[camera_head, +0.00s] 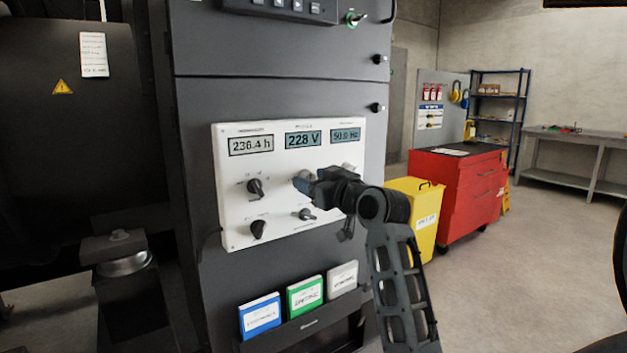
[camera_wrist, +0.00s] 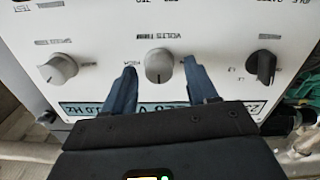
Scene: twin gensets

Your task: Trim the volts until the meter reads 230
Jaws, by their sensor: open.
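The meter (camera_head: 303,139) on the white panel (camera_head: 240,217) reads 228 V in the head view. The grey volts trim knob (camera_wrist: 160,66) shows in the wrist view with its printed label beside it. My gripper (camera_wrist: 159,66) is open, with one blue finger on each side of this knob and a visible gap to both. In the head view my gripper (camera_head: 301,184) is at the panel below the meter and mostly hides the knob. Whether the fingertips reach past the knob's front face is hard to tell.
A black selector (camera_head: 255,187) is left of my gripper; another knob (camera_head: 306,214) is just below it. The speed trim knob (camera_wrist: 58,68) shows in the wrist view. Binders (camera_head: 305,296) sit in a rack below. A yellow bin (camera_head: 424,215) and red cabinet (camera_head: 468,200) stand right.

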